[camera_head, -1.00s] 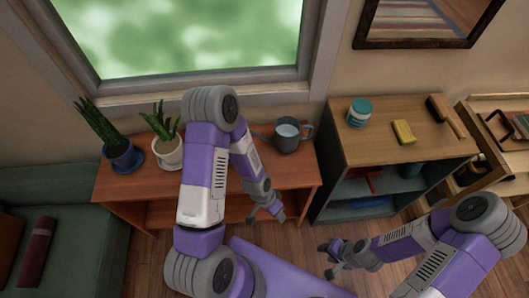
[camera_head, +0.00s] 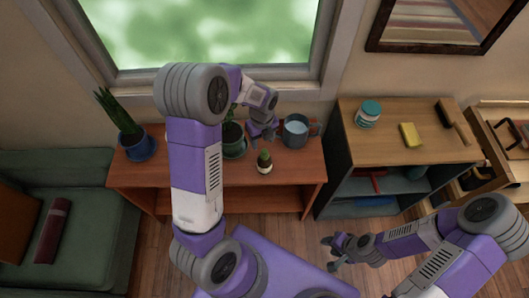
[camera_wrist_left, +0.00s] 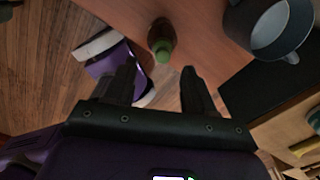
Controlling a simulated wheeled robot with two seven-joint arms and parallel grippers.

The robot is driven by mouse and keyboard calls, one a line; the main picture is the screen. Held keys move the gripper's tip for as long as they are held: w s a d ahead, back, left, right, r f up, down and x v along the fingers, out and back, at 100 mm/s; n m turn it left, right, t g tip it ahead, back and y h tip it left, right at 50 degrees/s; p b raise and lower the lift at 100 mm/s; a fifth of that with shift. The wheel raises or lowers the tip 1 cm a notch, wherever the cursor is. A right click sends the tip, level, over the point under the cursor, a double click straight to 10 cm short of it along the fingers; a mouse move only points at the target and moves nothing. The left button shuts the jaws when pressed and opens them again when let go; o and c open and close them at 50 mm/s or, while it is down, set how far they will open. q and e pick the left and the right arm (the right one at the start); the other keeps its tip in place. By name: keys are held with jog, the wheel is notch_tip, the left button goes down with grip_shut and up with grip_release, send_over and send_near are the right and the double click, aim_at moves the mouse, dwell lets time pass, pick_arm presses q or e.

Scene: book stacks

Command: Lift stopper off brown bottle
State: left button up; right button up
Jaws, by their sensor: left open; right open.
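My left gripper (camera_head: 262,135) is open and empty. It is above the table, behind the bottle in the head view, apart from it; its fingers also show in the left wrist view (camera_wrist_left: 157,78). My right gripper (camera_head: 333,252) is open and empty, low in front of the cabinet.
A grey mug (camera_head: 295,131) stands right of my left gripper. A plant in a teal pot (camera_head: 233,148) is close on the left, partly hidden by my arm; a blue-potted plant (camera_head: 139,147) is further left. A jar (camera_head: 367,113) and sponge (camera_head: 410,134) sit on the cabinet.

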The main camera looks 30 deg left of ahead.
aim_at(265, 151)
pick_arm(q)
jog(key=f, duration=0.2)
jog(key=f+b, duration=0.1)
jog(key=f, duration=0.2)
jog(key=shift+d+f, duration=0.35)
jog(key=shift+f, duration=0.05)
grip_shut()
